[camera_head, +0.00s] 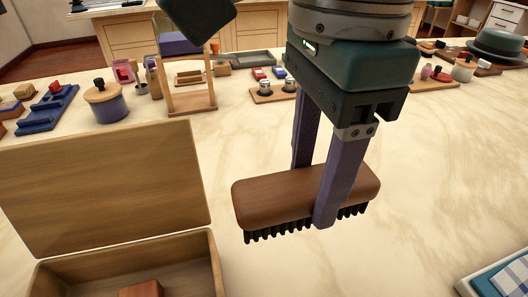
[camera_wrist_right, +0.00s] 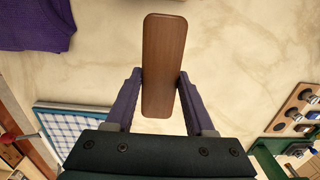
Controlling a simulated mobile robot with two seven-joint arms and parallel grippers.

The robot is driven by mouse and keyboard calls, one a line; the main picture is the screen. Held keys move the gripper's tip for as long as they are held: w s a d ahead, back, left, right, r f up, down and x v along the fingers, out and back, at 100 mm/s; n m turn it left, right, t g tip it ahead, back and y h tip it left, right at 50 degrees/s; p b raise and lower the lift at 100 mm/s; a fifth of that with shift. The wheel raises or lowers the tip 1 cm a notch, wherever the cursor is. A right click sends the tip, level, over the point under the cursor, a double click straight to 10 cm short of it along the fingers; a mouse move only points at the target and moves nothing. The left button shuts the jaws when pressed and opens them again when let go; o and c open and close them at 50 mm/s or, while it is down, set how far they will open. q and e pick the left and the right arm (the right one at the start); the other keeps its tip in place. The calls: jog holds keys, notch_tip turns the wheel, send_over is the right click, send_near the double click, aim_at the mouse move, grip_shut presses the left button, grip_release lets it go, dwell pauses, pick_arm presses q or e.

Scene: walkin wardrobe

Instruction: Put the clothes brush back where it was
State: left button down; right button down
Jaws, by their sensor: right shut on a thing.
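The clothes brush (camera_head: 290,194) has a brown wooden back and dark bristles facing down. My right gripper (camera_head: 318,195) is shut on the brush across its middle and holds it above the marble counter. In the right wrist view the brush's wooden back (camera_wrist_right: 163,65) lies between the two purple fingers of the right gripper (camera_wrist_right: 160,85). An open wooden box (camera_head: 130,262) with its lid raised stands to the left of the brush, with a reddish-brown block (camera_head: 141,289) inside. My left gripper is not in view.
A blue checked cloth in a tray (camera_head: 510,277) lies at the lower right. A lidded pot (camera_head: 105,102), a wooden stand (camera_head: 187,97) and several small items line the back. A green hat (camera_head: 497,45) is at the far right. The counter around the brush is clear.

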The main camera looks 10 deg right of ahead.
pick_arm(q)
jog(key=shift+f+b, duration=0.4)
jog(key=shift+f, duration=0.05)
pick_arm(e)
notch_tip(320, 180, down, 8)
jog(key=shift+f, duration=0.1)
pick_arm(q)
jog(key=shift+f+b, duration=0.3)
pick_arm(e)
jog(key=shift+f, duration=2.1)
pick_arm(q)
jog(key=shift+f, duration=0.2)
pick_arm(e)
jog(key=shift+f, duration=0.2)
jog(key=shift+c, duration=1.3)
grip_release()
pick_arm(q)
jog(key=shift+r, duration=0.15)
pick_arm(e)
jog(key=shift+r, duration=0.15)
